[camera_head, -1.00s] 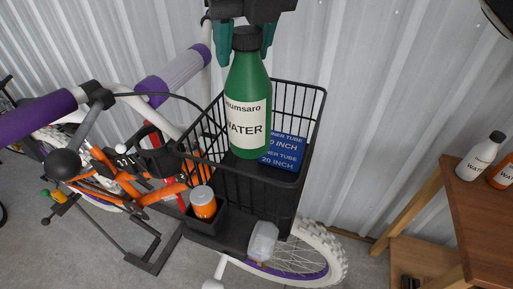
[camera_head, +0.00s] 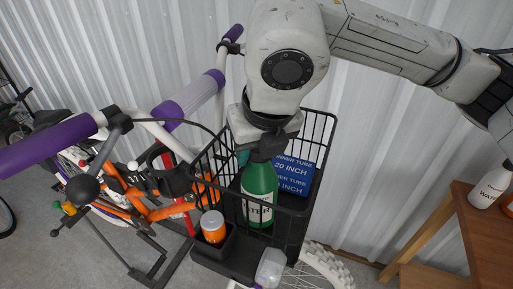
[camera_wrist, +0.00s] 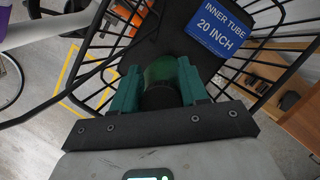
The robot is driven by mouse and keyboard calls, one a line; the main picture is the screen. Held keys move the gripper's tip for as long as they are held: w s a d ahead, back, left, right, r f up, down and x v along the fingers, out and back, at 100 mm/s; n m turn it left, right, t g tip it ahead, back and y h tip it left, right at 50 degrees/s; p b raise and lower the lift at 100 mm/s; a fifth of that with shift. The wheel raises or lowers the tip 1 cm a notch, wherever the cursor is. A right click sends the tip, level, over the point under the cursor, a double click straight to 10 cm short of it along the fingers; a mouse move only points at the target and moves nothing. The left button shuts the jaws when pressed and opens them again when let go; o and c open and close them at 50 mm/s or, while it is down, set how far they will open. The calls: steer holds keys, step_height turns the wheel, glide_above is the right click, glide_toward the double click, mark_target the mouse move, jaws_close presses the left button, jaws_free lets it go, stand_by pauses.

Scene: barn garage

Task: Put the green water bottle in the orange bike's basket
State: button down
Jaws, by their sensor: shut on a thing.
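The green water bottle (camera_head: 260,190) has a black cap and a white label. It stands about upright inside the black wire basket (camera_head: 318,122) on the front of the orange bike (camera_head: 150,208). In the head view my gripper (camera_head: 262,153) is over the bottle's top, partly hidden by my wrist. In the wrist view my gripper's green fingers (camera_wrist: 159,92) are shut on the bottle (camera_wrist: 160,70) at its cap and neck. I cannot tell if its base touches the basket floor.
An orange container (camera_head: 213,228) sits in a small black holder outside the basket. A wooden table (camera_head: 462,225) with a white bottle (camera_head: 491,186) stands at the right. Corrugated metal wall is behind.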

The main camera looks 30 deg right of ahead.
mark_target(266, 188)
steer(key=shift+f, duration=0.55)
steer(key=c, duration=0.6)
jaws_free()
steer(key=shift+r, duration=0.3)
steer(key=b+v, duration=0.2)
steer(key=v, duration=0.9)
steer(key=shift+s+r, duration=0.2)
steer(key=shift+r, duration=0.15)
